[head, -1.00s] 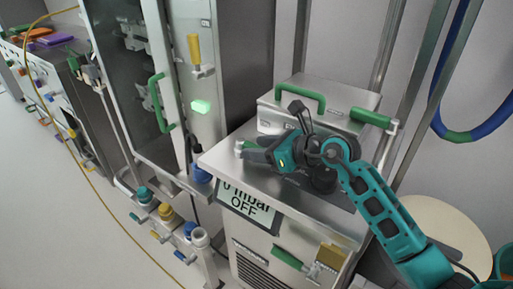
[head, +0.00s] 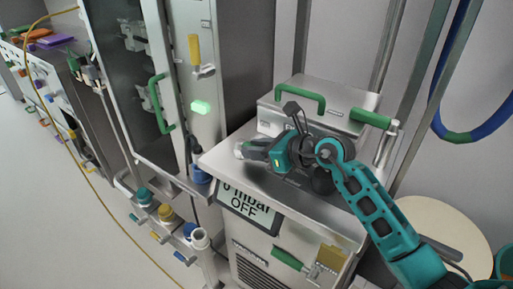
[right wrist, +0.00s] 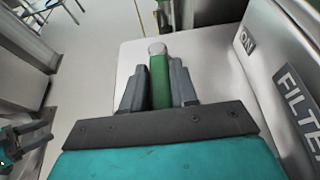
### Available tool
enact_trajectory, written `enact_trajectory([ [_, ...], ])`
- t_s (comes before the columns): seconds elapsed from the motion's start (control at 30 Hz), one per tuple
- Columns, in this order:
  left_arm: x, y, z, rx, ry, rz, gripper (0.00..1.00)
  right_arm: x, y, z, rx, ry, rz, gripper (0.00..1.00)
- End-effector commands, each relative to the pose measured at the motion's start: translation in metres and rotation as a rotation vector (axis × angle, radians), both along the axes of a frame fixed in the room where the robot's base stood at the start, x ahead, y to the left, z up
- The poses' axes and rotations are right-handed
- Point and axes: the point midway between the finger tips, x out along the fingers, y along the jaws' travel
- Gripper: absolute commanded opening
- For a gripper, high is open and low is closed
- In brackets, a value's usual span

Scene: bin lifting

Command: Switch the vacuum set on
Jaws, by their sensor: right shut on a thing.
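The vacuum set is a steel cabinet (head: 318,221) in the head view, with a front display (head: 248,205) reading 0 mbar OFF. On its top is a switch lever with a green grip (right wrist: 160,80) and a round silver end (right wrist: 157,47). My right gripper (head: 254,151) is shut around the green grip, one finger on each side in the right wrist view (right wrist: 158,85). The lever's base is hidden by the gripper. An ON label (right wrist: 248,41) is on the raised block to the right. My left gripper (right wrist: 38,136) shows small at lower left, its fingers apart.
A raised steel box with a green handle (head: 301,94) stands at the back of the top. A green-gripped lever (head: 371,117) is at its right. A tall glass-door cabinet (head: 235,60) stands close at left. Blue, yellow and teal valve knobs (head: 165,213) are below.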

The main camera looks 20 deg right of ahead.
Motion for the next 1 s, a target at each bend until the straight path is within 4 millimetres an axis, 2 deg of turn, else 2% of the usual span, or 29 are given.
enact_trajectory([
  [0.3, 0.0, 0.0, -0.001, 0.001, 0.0, -0.001, 0.52, 0.0, 0.0, -0.001, 0.0, 0.001, 0.003, 0.0],
  [0.47, 0.0, -0.001, -0.014, -0.003, 0.005, -0.001, 0.52, 0.003, -0.002, -0.004, -0.003, -0.001, 0.051, 0.0],
  [0.7, 0.005, -0.012, -0.027, -0.024, 0.005, -0.02, 0.52, 0.008, -0.007, -0.006, -0.006, -0.001, 0.189, 0.0],
  [1.0, 0.012, -0.019, -0.024, -0.032, -0.011, -0.034, 0.52, 0.009, -0.009, -0.001, -0.001, -0.001, 0.266, 0.0],
])
